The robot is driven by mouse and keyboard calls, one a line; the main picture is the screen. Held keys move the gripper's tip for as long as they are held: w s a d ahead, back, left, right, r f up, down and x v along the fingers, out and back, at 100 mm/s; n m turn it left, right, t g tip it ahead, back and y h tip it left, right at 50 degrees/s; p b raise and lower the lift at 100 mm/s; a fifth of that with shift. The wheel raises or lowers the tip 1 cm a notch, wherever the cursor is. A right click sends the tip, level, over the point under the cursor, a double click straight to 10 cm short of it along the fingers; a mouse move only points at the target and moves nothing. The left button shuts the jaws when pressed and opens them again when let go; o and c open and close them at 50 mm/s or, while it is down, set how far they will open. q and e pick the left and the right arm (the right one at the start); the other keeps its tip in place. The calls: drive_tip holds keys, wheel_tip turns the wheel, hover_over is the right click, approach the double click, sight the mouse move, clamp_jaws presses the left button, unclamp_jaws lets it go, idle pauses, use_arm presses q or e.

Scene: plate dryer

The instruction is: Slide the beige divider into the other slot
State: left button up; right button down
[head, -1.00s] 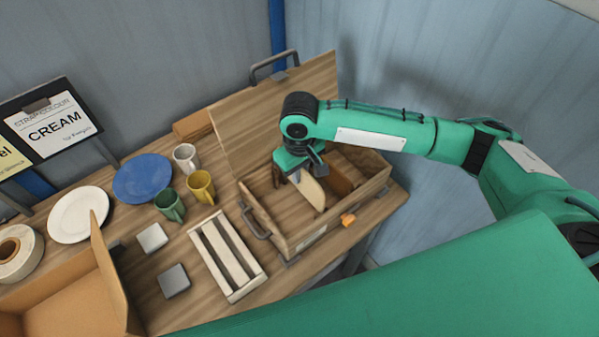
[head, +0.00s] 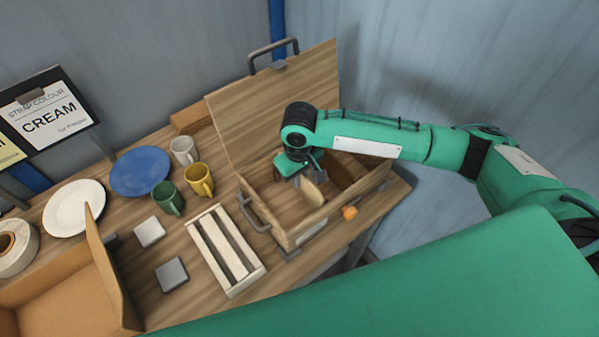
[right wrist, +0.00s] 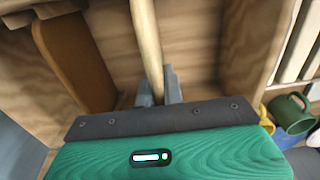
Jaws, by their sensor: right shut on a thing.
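My right gripper (head: 308,178) is inside the open wooden box (head: 320,217), shut on the beige divider (head: 313,193). In the right wrist view the gripper (right wrist: 160,88) has its grey fingers on both sides of the beige divider's edge (right wrist: 147,38). The divider stands on edge in the box. A brown divider (right wrist: 75,62) stands apart from it; in the head view it is to the right (head: 342,172). The slots and the beige divider's bottom edge are hidden, so I cannot tell whether it sits in a slot. My left gripper is not in view.
The box's lid (head: 275,105) stands open behind. Left of the box are a slatted white rack (head: 226,250), yellow (head: 199,180), green (head: 168,198) and white (head: 184,151) mugs, and a blue plate (head: 140,171).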

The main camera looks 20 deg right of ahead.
sight(299, 192)
drive_tip(key=shift+f+b, duration=0.35)
drive_tip(key=shift+f, duration=1.25)
drive_tip(key=c, duration=1.5)
unclamp_jaws()
drive_tip(key=shift+o, duration=0.2)
drive_tip(key=shift+r, duration=0.1)
wheel_tip(299, 192, up, 14)
drive_tip(key=b, duration=0.2)
drive_tip(key=shift+b, duration=0.3)
drive_tip(key=shift+f, duration=0.2)
